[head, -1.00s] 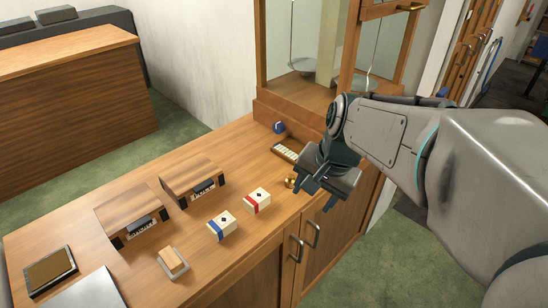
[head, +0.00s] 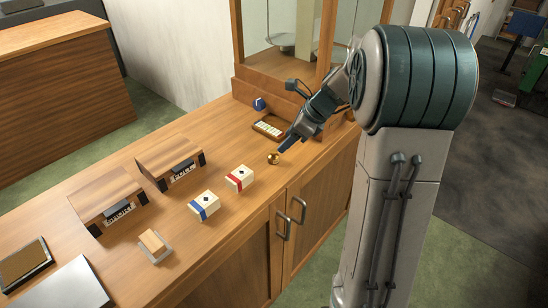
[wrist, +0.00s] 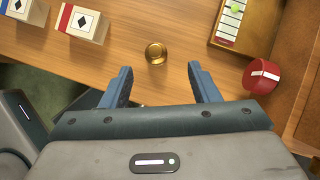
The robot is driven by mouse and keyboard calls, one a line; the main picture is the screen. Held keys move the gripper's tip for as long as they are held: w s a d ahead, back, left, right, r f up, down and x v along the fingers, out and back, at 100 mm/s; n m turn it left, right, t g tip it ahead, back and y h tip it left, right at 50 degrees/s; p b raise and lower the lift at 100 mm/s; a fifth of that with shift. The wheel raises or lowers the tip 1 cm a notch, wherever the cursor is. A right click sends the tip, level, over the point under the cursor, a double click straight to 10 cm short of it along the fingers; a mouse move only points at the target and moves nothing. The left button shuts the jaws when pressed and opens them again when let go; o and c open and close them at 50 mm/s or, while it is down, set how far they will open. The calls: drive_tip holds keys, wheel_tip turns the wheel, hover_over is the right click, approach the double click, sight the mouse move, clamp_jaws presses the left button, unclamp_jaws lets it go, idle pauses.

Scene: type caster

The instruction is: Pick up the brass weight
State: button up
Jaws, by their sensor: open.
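The brass weight (head: 273,158) is a small, round, shiny gold piece standing on the wooden counter near its front edge. In the wrist view the brass weight (wrist: 156,53) lies just beyond the fingertips, roughly centred between them. My gripper (head: 287,144) is low over the counter, beside the weight in the head view. In the wrist view my gripper (wrist: 160,76) has its two blue fingers spread apart with nothing between them. The fingers do not touch the weight.
A red-banded box (head: 239,179) and a blue-banded box (head: 204,206) stand left of the weight. A wooden cabinet with glass (head: 280,70) stands at the back. Bare counter surrounds the weight.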

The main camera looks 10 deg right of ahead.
sight(274, 151)
drive_tip(key=x, duration=0.7)
drive_tip(key=shift+a+f, duration=0.2)
drive_tip(key=shift+a, duration=0.25)
drive_tip(key=c, duration=1.1)
drive_tip(key=shift+r, duration=0.15)
